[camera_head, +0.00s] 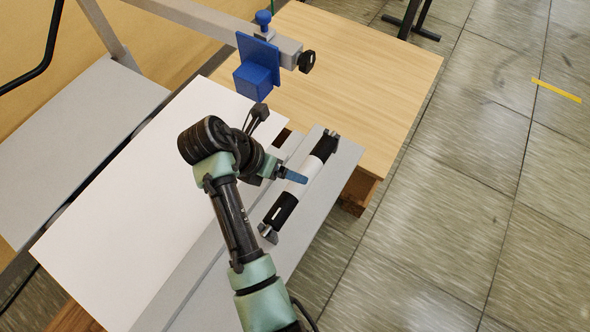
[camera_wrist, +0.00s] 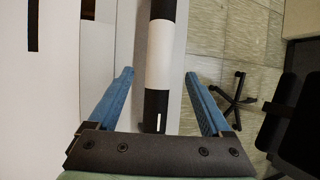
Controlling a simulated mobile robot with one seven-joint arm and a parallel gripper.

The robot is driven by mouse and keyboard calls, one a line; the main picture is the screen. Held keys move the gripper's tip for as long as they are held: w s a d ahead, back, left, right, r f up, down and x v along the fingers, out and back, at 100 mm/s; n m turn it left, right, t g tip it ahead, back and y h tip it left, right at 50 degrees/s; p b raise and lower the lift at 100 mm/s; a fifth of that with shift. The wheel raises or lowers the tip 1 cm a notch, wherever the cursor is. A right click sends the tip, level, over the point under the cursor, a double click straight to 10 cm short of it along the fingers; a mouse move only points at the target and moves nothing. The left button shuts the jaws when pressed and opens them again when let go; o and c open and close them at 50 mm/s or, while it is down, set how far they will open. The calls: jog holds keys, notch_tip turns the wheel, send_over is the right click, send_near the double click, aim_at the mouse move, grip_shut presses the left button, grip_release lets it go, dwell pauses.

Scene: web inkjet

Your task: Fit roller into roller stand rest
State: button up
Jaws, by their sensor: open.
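The roller (camera_head: 302,181), black at both ends with a white middle, lies lengthwise along the grey bench edge. Its ends are at two small metal rests, a near one (camera_head: 268,233) and a far one (camera_head: 331,139); I cannot tell whether it is fully seated in them. My gripper (camera_head: 291,175) is over the roller's white middle in the head view. In the wrist view, my gripper (camera_wrist: 160,77) has its blue fingers apart, one on each side of the roller (camera_wrist: 160,55), with gaps between fingers and roller. The rests are not clearly visible in the wrist view.
A white sheet (camera_head: 150,190) covers the surface left of the grey bench strip (camera_head: 190,285). A blue block device (camera_head: 257,70) hangs from a grey beam behind. A wooden table (camera_head: 370,80) stands beyond. The tiled floor (camera_head: 440,230) at right is open; a dark chair (camera_wrist: 295,120) shows in the wrist view.

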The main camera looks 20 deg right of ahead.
jog(key=v, duration=0.5)
jog(key=shift+r+p, duration=0.1)
jog(key=shift+p, duration=0.3)
jog(key=w+a+r+m+t+y, duration=0.1)
jog(key=w+r+m+t, duration=0.3)
jog(key=r, duration=0.5)
jog(key=w+a+r+m+t+y, duration=0.1)
jog(key=w+a+r+m+t, duration=0.1)
jog(key=w+r+m+t, duration=0.5)
jog(key=w+a+r+m+t+y, duration=0.1)
jog(key=w+r+m+t, duration=0.1)
jog(key=r, duration=1)
jog(key=s+a+r+m+t+y, duration=0.1)
jog(key=s+r+m+t, duration=0.25)
jog(key=r, duration=0.65)
jog(key=s+a+r+m+t, duration=0.1)
jog(key=s+r+m+t, duration=0.3)
jog(key=r, duration=0.5)
jog(key=s+r+m+t+y, duration=0.2)
jog(key=s+r+m+t, duration=0.3)
jog(key=s+r, duration=0.5)
notch_tip(320, 180, up, 2)
jog(key=shift+s+a+r+m+t, duration=0.1)
jog(key=shift+s+a+m+t, duration=0.1)
jog(key=shift+a+m+t, duration=0.35)
jog(key=shift+d, duration=0.1)
